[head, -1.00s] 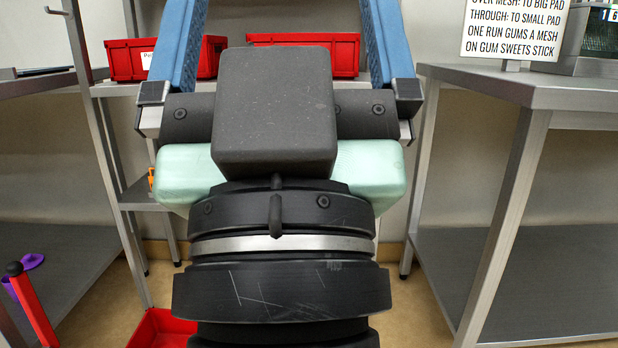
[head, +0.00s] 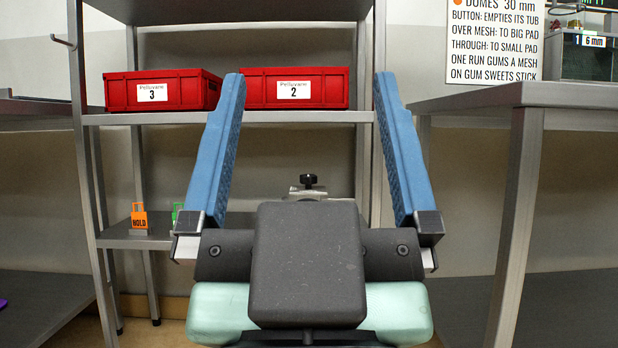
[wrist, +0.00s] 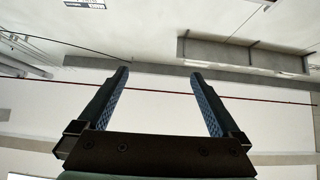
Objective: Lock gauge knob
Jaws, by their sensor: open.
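A small black knob (head: 308,180) tops a silver metal fitting (head: 307,193) behind my gripper, at about lower-shelf depth. It looks like the gauge knob, but most of what it sits on is hidden by my gripper's dark body. My gripper (head: 308,80) is open and empty, its two blue ribbed fingers pointing up and away with a wide gap. In the picture the knob shows between the fingers, nearer their bases; I see no contact. In the wrist view my gripper (wrist: 159,73) is also open, with nothing between the fingers and no knob in sight.
Red crates marked 3 (head: 180,92) and 2 (head: 297,90) stand on the metal rack's upper shelf (head: 130,118). An orange HOLD tag (head: 139,217) stands on the lower shelf at left. A steel table (head: 560,95) is at right, below a printed sign (head: 492,45).

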